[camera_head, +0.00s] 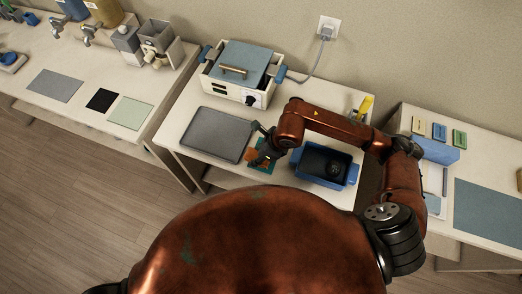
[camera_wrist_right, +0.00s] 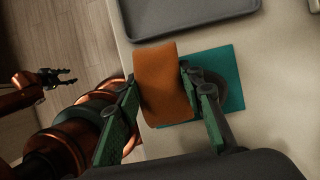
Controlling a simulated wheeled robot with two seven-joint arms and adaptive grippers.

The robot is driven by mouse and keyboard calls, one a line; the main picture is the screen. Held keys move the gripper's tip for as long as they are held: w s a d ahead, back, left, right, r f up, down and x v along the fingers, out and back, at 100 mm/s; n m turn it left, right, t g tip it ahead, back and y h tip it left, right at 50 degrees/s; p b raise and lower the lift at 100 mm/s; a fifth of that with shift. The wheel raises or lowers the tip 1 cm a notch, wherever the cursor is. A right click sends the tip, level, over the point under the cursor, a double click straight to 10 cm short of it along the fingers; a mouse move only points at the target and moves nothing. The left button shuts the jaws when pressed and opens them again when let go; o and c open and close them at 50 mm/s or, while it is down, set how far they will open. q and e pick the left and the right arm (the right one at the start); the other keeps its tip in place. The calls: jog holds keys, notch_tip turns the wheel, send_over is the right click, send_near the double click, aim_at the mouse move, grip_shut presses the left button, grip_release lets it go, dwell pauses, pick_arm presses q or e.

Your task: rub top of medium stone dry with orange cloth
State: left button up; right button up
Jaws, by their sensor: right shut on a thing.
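My right gripper (camera_head: 262,148) is shut on the orange cloth (camera_head: 250,155), low over the teal mat (camera_head: 265,169). In the right wrist view the cloth (camera_wrist_right: 163,82) hangs between the fingers of the right gripper (camera_wrist_right: 158,100) and covers part of the teal mat (camera_wrist_right: 228,65). A dark grey rounded shape (camera_wrist_right: 217,83), perhaps the medium stone, shows on the mat beside the cloth, partly hidden by a finger. I cannot tell whether the cloth touches it. My left gripper (camera_wrist_right: 66,77) shows open and empty at the left of the wrist view, away from the table.
A grey tray (camera_head: 217,134) lies left of the mat. A blue tub (camera_head: 352,176) with dark contents stands on the right, under my right arm. The warmer (camera_head: 240,72) with its blue lid stands behind. Side tables (camera_head: 120,85) flank this one, with gaps between.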

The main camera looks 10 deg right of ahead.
jog(key=shift+s+a, duration=0.2)
jog(key=shift+a, duration=0.2)
jog(key=shift+r+p, duration=1.75)
jog(key=shift+r, duration=1.85)
jog(key=shift+d+f, duration=0.1)
